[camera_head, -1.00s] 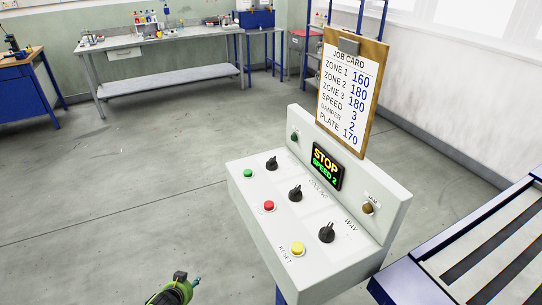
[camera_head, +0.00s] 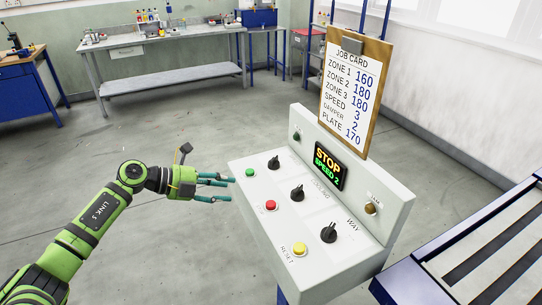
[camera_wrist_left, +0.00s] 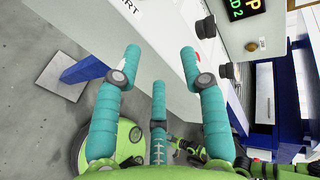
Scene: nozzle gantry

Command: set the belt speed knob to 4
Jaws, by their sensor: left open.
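A grey-white control panel (camera_head: 359,268) carries three black knobs in a row: a far one (camera_head: 273,162), a middle one (camera_head: 297,193) and a near one (camera_head: 328,233). Their labels are too small or partly hidden, so I cannot tell which is the belt speed knob. The panel display (camera_head: 328,167) reads STOP and SPEED 2. My left gripper (camera_head: 222,188) is open and empty at the panel's left edge, apart from the knobs. In the left wrist view its teal fingers (camera_wrist_left: 160,62) are spread, with a black knob (camera_wrist_left: 205,27) beyond them. My right gripper is out of view.
Green (camera_head: 250,172), red (camera_head: 271,205) and yellow (camera_head: 299,249) buttons line the panel's left side. A job card (camera_head: 352,95) stands behind it, listing speed 3. A blue-framed conveyor (camera_head: 411,282) is at right. The floor at left is clear.

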